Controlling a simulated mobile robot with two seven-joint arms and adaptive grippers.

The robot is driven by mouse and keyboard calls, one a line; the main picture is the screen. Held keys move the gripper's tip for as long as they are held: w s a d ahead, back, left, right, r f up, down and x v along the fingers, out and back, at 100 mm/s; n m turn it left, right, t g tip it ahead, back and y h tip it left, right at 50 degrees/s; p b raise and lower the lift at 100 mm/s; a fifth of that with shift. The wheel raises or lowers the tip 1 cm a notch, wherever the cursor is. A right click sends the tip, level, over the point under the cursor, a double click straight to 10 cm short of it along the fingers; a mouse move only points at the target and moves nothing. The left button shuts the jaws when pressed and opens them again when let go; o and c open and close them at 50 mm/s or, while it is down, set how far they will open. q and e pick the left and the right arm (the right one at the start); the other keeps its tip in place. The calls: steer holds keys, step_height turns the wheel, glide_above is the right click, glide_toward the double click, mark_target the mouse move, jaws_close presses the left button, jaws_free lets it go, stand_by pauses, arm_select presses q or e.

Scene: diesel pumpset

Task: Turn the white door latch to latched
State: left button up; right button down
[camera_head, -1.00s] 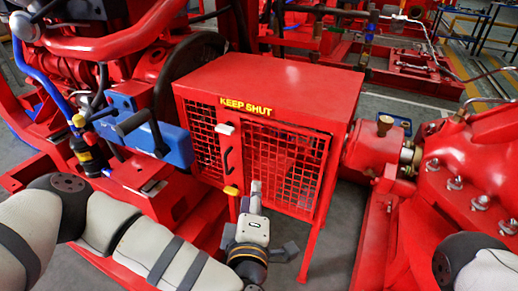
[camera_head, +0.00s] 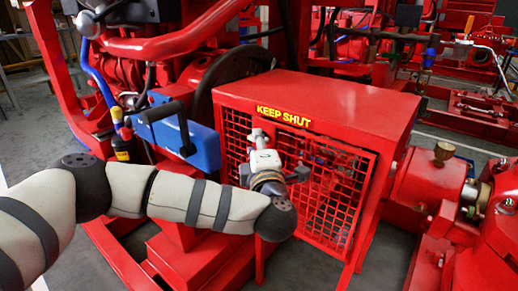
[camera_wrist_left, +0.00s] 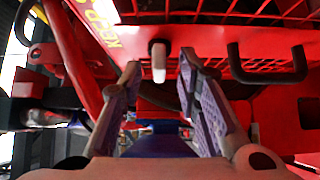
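The white latch (camera_wrist_left: 158,62) shows in the left wrist view as a small rounded lever at the edge of the red mesh door. My left gripper (camera_wrist_left: 160,72) is open, its two fingers on either side of the latch. I cannot tell whether either finger touches it. In the head view the left gripper (camera_head: 260,138) is at the upper left of the door, below the yellow "KEEP SHUT" label (camera_head: 284,116), and hides the latch. My right gripper is out of view.
A black door handle (camera_wrist_left: 268,75) sits right of the latch in the left wrist view. A blue box (camera_head: 190,138) with a black lever stands left of the guard. Red pump parts (camera_head: 430,190) stand to its right. Grey floor shows in front.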

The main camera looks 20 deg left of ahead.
arm_select(q)
steer(key=shift+w+a, duration=0.1)
steer(key=shift+w, duration=0.1)
jaws_close()
steer(key=m+t+h+b, duration=0.1)
steer(key=m+t+h, duration=0.2)
steer(key=m+h, duration=0.2)
steer(key=f+m+t+h+b, duration=0.1)
steer(key=m+t+h, duration=0.2)
steer(key=m, duration=0.9)
steer(key=a+m+t+h+b, duration=0.1)
steer(key=m+t+h, duration=0.2)
steer(key=m+h, duration=0.5)
steer(key=shift+w+a+f+m, duration=0.1)
steer(key=shift+w+f+m, duration=0.2)
steer(key=shift+m, duration=0.4)
steer(key=shift+m+h, duration=0.5)
steer(key=shift+h, duration=0.1)
